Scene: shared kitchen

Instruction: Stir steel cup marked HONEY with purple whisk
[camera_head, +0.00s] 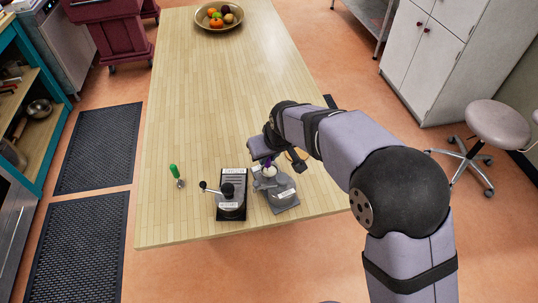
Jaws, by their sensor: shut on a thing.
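My gripper (268,160) is over the near part of the wooden table, partly turned away from the camera. A small purple piece, the purple whisk (267,163), shows at its fingertips, and the gripper is shut on it. The whisk points down to a pale, round-topped grey thing (266,182) directly below. This may be the steel cup, but I cannot read HONEY on it, and I cannot tell whether the whisk is inside it. It stands on or against a grey piece with a white label (286,194).
A black device with a lever and white labels (232,195) stands just left of the whisk. A green-handled utensil (177,175) lies further left. A fruit bowl (219,20) is at the far end. The middle of the wooden table (205,95) is clear.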

